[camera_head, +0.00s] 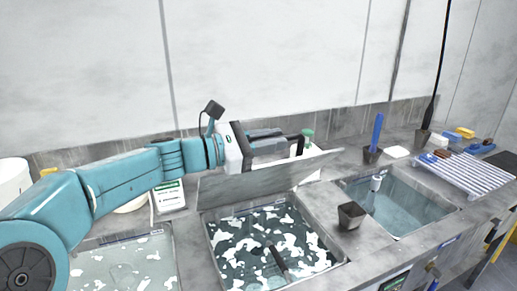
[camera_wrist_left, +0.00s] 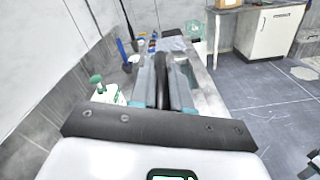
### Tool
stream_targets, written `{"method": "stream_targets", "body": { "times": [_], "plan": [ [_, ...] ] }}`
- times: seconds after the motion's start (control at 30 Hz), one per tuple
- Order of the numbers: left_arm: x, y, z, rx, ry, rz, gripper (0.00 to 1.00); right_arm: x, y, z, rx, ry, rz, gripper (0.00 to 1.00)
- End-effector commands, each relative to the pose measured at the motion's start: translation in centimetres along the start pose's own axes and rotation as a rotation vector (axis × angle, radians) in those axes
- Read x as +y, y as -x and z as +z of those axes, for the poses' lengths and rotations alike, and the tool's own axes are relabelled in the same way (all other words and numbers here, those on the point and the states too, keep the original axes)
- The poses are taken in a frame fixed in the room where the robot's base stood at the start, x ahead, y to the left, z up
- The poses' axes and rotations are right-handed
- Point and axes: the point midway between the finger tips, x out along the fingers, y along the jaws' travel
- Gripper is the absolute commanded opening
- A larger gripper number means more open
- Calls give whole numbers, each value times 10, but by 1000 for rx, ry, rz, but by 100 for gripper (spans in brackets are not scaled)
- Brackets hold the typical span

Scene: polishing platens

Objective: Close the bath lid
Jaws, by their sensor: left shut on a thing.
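The bath lid (camera_head: 250,184) is a flat grey panel. It stands raised and tilted at the back of the middle bath (camera_head: 340,262), which is open and shows water with white foam patches. My left arm reaches in from the left above the lid. My left gripper (camera_head: 296,146) is at the lid's upper edge, shut on a dark bar that looks like the lid's handle. In the left wrist view the dark handle (camera_wrist_left: 162,72) lies between the two grey fingers. The fingers hide part of the lid.
A dark cup (camera_head: 351,215) stands on the counter right of the open bath. A second basin (camera_head: 400,205) with clear water lies farther right. A green-topped bottle (camera_head: 307,138) stands behind the lid. A striped rack (camera_head: 460,172) is at the far right.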

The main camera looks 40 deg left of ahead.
Motion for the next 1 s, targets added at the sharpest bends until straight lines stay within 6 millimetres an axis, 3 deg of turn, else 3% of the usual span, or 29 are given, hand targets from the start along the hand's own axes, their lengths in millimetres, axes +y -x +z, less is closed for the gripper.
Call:
{"method": "stream_targets", "body": {
  "times": [0.03,0.27,0.5,0.7,1.0],
  "plan": [
    [-22,0,-15,-11,-45,-2,0,12,-32,-1,0,0,0,43],
    [-87,0,-41,-12,-240,-3,0,37,-102,-2,0,0,0,43],
    [-144,0,-79,-9,-439,-1,0,62,-172,-4,0,0,0,43],
    [-178,0,-110,-6,-577,1,0,80,-216,-8,9,-9,1,43],
    [-204,0,-142,-3,-711,2,0,101,-249,-21,43,-41,5,43]
  ]
}}
